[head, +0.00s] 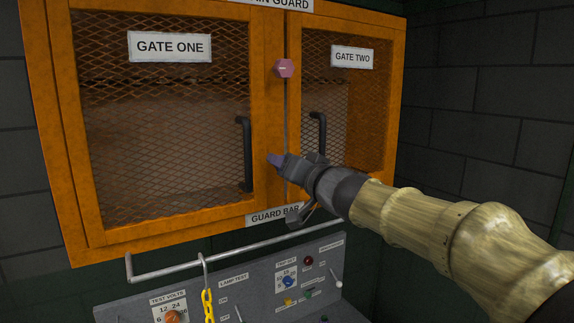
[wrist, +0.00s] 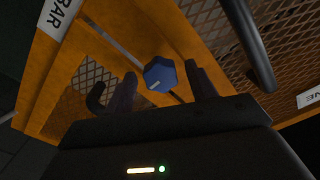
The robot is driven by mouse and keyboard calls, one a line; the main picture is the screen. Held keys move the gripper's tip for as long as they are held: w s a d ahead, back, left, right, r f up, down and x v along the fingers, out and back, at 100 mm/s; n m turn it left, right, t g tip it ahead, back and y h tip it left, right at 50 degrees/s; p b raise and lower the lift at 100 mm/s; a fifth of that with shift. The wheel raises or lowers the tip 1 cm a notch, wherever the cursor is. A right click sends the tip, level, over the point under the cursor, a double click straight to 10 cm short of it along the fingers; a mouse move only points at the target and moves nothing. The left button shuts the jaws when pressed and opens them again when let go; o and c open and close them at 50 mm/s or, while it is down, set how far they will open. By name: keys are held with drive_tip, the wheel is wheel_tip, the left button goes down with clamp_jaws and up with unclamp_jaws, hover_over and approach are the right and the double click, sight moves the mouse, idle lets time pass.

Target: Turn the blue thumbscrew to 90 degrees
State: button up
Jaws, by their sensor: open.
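The blue thumbscrew (wrist: 162,72) shows in the wrist view as a faceted knob on the orange frame, at the gap between the gates. A short pale mark is on its face, toward its lower left. My gripper (wrist: 161,76) is open, with one dark finger on each side of the thumbscrew. I cannot tell whether either finger touches it. In the head view my gripper (head: 279,161) reaches the orange frame between the two door handles. The thumbscrew cannot be made out there; the gripper seems to cover it.
A pink hexagonal knob (head: 284,68) sits higher on the same seam. Black handles (head: 244,154) and (head: 318,134) flank my gripper closely.

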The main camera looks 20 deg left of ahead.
drive_tip(key=c, duration=1)
drive_tip(key=n, duration=1.6)
drive_tip(key=shift+n, duration=0.4)
drive_tip(key=shift+c, duration=0.2)
drive_tip(key=o, duration=1.1)
drive_tip(key=c, duration=1.1)
drive_tip(key=o, duration=1.1)
